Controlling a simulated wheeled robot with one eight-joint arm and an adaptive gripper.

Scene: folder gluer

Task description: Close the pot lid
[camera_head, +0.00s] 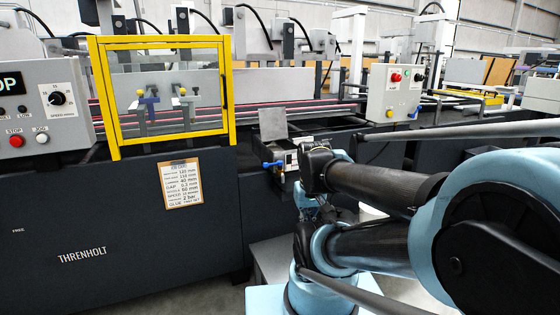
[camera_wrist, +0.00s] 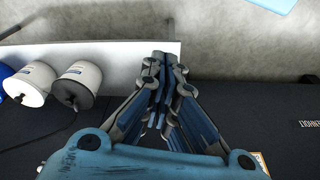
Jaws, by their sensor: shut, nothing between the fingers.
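The glue pot (camera_head: 291,157) is a small metal box on the front of the machine, just right of the yellow guard. Its lid (camera_head: 272,124) is a flat grey plate standing upright above the pot's back edge, so the pot is open. In the wrist view my gripper (camera_wrist: 165,58) is shut and empty, pointing down past the dark machine front. In the head view my arm is just right of and below the pot and hides part of its right side. The wrist view does not show the pot or lid.
The yellow guard frame (camera_head: 160,137) and a control box (camera_head: 395,92) flank the pot. Open floor (camera_wrist: 240,50) shows beyond the fingers.

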